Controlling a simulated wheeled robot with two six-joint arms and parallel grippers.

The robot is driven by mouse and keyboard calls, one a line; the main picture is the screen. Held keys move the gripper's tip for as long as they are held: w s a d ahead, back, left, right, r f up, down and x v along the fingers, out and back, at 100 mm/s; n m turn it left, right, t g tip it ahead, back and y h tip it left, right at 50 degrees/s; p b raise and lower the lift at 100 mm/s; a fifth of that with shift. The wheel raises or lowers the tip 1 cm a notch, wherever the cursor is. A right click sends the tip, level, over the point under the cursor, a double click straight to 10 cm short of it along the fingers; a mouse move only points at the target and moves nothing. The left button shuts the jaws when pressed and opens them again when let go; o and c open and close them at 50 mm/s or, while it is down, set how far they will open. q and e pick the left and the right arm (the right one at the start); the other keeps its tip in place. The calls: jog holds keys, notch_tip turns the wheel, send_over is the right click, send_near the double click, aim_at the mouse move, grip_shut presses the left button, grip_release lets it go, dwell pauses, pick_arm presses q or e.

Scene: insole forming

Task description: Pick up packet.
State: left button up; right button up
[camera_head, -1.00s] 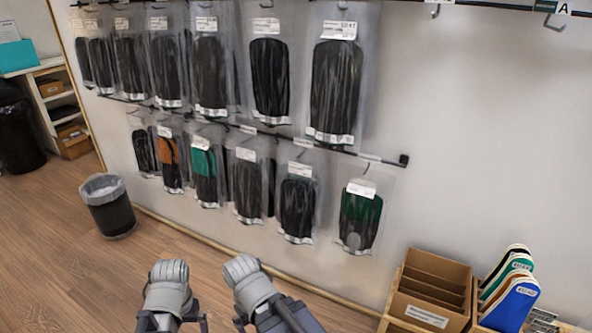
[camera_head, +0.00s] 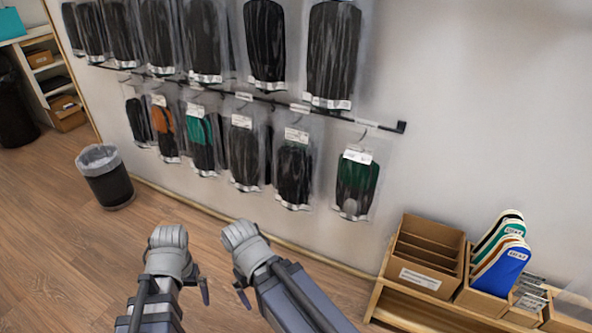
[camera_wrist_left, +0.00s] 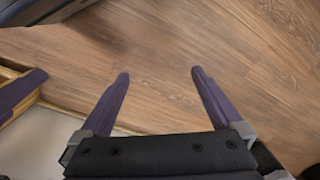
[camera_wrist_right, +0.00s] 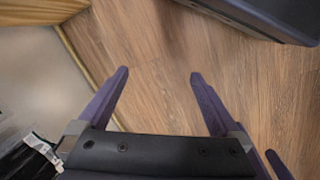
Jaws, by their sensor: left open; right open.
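Clear packets with dark insoles hang from hooks on two wall rails. In the head view the lower row ends at the right with a green and black packet (camera_head: 357,188). Left of it hang black packets (camera_head: 293,178) (camera_head: 243,160), a teal and black packet (camera_head: 202,140) and an orange and black packet (camera_head: 165,130). My left gripper (camera_head: 204,290) is open and empty, below and in front of the rails; its jaws show over floor in the left wrist view (camera_wrist_left: 160,73). My right gripper (camera_wrist_right: 159,74) is open and empty, with packet edges at lower left of its view.
A cardboard box (camera_head: 425,255) and a holder with colourful insole shapes (camera_head: 500,258) stand on a low wooden shelf (camera_head: 405,322) at the right. A dark bin (camera_head: 107,180) stands on the floor at left. The wooden floor between is clear.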

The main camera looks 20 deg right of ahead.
jog(key=shift+w, duration=0.1)
jog(key=m+t+h+b, duration=0.5)
jog(key=m+t+h, duration=0.45)
jog(key=m, duration=0.25)
send_near(291, 186)
jog(key=shift+y, duration=0.25)
jog(key=b+x, duration=0.2)
jog(key=x, duration=0.5)
jog(key=shift+w+d, duration=0.2)
jog(key=shift+d, duration=0.05)
jog(key=shift+w+d, duration=0.2)
jog(key=shift+d, duration=0.1)
pick_arm(q)
jog(key=s+d+f, duration=0.3)
jog(key=f, duration=0.4)
jog(key=shift+s+d+f+m, duration=0.2)
jog(key=shift+s+m, duration=0.1)
jog(key=shift+s, duration=0.1)
pick_arm(e)
jog(key=shift+c, duration=0.2)
jog(key=c, duration=1.1)
